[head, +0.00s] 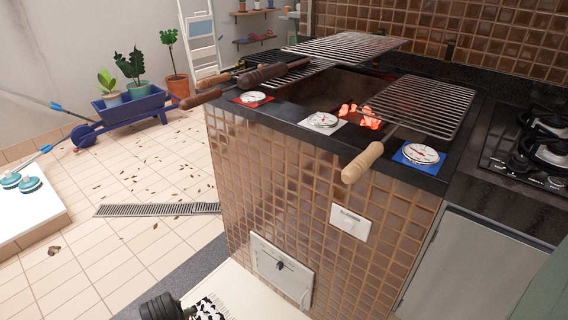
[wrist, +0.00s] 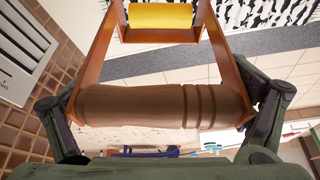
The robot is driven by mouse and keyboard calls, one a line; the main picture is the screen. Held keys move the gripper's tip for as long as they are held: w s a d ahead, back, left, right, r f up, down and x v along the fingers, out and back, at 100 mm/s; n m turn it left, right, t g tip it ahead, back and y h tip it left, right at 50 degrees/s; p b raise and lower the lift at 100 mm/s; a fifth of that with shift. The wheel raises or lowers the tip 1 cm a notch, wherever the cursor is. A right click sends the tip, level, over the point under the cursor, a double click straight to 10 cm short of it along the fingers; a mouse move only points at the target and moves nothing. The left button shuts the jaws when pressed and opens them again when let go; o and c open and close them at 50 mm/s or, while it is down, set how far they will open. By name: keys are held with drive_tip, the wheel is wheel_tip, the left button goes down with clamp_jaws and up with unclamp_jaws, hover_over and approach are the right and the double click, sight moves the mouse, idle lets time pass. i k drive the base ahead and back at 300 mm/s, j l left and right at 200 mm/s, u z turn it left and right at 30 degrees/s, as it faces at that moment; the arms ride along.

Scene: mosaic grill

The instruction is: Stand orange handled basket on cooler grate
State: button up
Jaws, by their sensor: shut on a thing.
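In the wrist view my gripper (wrist: 165,108) is shut on a basket's brown grooved wooden handle (wrist: 150,106), with a finger at each end. Orange side bars (wrist: 217,55) run from the handle to a yellow cylinder (wrist: 160,15); the rest of the basket is out of view. The right grate (head: 425,105) has a pale wooden handle and lies by glowing embers (head: 362,115). The upper left grate (head: 345,47) lies farther back, away from visible embers. The gauge readings are too small to tell.
Red (head: 252,97), white (head: 321,120) and blue (head: 421,154) plates with dials line the grill's front edge. Dark brown handles (head: 275,72) stick out at the left. A gas hob (head: 540,140) stands at right.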

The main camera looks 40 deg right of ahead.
sight(415, 105)
drive_tip(key=j+z, duration=0.15)
drive_tip(key=z, duration=0.35)
drive_tip(key=j+z, duration=0.15)
drive_tip(key=z, duration=0.35)
drive_tip(key=j+z, duration=0.2)
drive_tip(key=z, duration=0.25)
drive_tip(key=j+z, duration=0.15)
drive_tip(key=z, duration=0.35)
drive_tip(key=i+j+z, duration=0.1)
drive_tip(key=z, duration=0.25)
drive_tip(key=j+z, duration=0.35)
drive_tip(key=i+j+z, duration=0.1)
drive_tip(key=z, duration=0.25)
